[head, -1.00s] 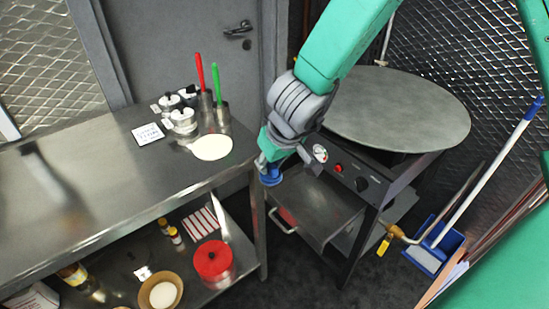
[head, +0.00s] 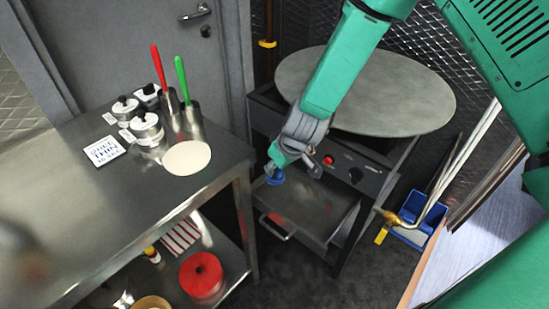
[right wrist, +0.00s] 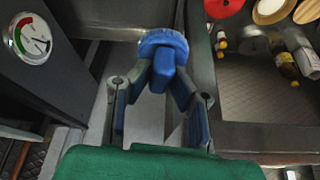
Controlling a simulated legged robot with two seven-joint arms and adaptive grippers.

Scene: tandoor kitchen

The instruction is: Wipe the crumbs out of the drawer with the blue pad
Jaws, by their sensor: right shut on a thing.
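My right gripper (head: 283,160) is shut on the blue pad (head: 275,177), and the pad hangs below the fingers. In the right wrist view the fingers (right wrist: 160,88) pinch the pad's blue grip, and its round head (right wrist: 163,42) points away from them. The grey metal drawer (head: 312,208) under the round griddle is pulled out, with its handle (head: 275,229) at the front. The pad shows near the drawer's left side; I cannot tell whether it touches. Crumbs are too small to make out. My left gripper is not in view.
The round griddle plate (head: 365,90) and its control panel (head: 345,168) stand above the drawer. A steel table (head: 90,215) stands close on the left, with a red-lidded pot (head: 201,275) on its lower shelf. A blue dustpan (head: 424,215) is at right.

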